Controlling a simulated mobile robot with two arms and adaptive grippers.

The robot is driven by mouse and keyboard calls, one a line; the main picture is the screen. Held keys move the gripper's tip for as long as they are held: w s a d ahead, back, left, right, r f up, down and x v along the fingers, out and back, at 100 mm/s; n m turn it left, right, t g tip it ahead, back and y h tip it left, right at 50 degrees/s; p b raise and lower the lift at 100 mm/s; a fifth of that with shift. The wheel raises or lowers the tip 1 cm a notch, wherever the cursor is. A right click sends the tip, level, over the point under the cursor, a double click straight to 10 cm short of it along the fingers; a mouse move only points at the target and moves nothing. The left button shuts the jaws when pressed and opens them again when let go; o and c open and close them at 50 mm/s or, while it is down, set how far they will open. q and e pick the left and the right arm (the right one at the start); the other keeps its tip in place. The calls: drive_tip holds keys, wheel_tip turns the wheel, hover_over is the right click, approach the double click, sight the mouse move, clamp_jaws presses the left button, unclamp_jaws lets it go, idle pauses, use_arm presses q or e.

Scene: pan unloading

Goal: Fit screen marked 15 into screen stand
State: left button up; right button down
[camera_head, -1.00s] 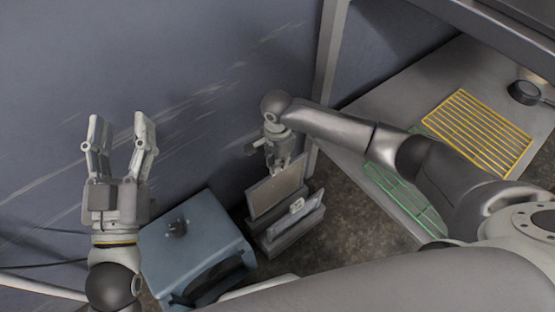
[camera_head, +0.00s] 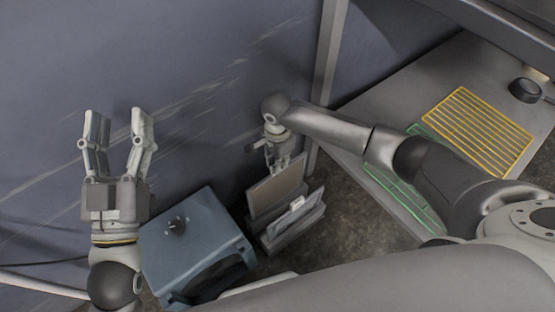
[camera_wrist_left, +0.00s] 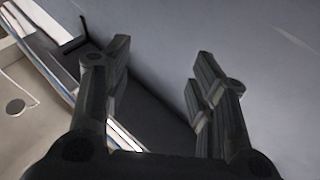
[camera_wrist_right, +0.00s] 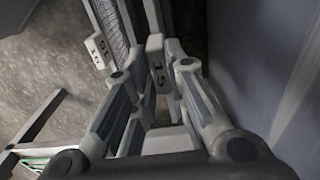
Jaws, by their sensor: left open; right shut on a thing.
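My right gripper (camera_head: 284,164) is shut on the screen marked 15 (camera_head: 274,190), a grey panel with a pale frame, held upright. Its tag with 15 (camera_wrist_right: 157,76) shows between the fingers in the right wrist view. The screen stand (camera_head: 288,238), a low grey block, is just below and in front of it on the floor. I cannot tell whether the screen's lower edge is in a slot. A second screen's white tag (camera_head: 297,203) rises from the stand; the right wrist view shows a tag marked 10 (camera_wrist_right: 98,50). My left gripper (camera_head: 115,115) is open and empty.
A wall is close behind. On the right, a grey table (camera_head: 395,95) bears a yellow rack (camera_head: 478,130) and a green rack (camera_head: 405,195).

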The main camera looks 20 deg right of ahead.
use_arm(q)
drive_tip(key=shift+s+r+t, duration=0.2)
drive_tip(key=shift+r+t, duration=0.1)
drive_tip(key=shift+r, duration=0.3)
use_arm(e)
drive_tip(key=shift+f, duration=0.6)
use_arm(q)
drive_tip(key=shift+s+r+t+h+b, duration=0.15)
drive_tip(key=shift+s+r+t+b, duration=0.15)
drive_tip(key=shift+s+r+t, duration=0.4)
drive_tip(key=shift+s+r+t+h+b, duration=0.15)
drive_tip(key=shift+s+r+t+b, duration=0.15)
drive_tip(key=shift+r+t, duration=0.35)
use_arm(e)
drive_tip(key=shift+f, duration=1.5)
use_arm(q)
drive_tip(key=shift+s+a+r+t+h+b, duration=0.15)
drive_tip(key=shift+s+r+t+h, duration=0.15)
drive_tip(key=shift+s+r, duration=0.3)
drive_tip(key=shift+s+a+r+t+h+b, duration=0.1)
drive_tip(key=shift+s+r+t+h+b, duration=0.1)
drive_tip(key=shift+s+r+t, duration=0.25)
use_arm(e)
drive_tip(key=shift+f, duration=1.05)
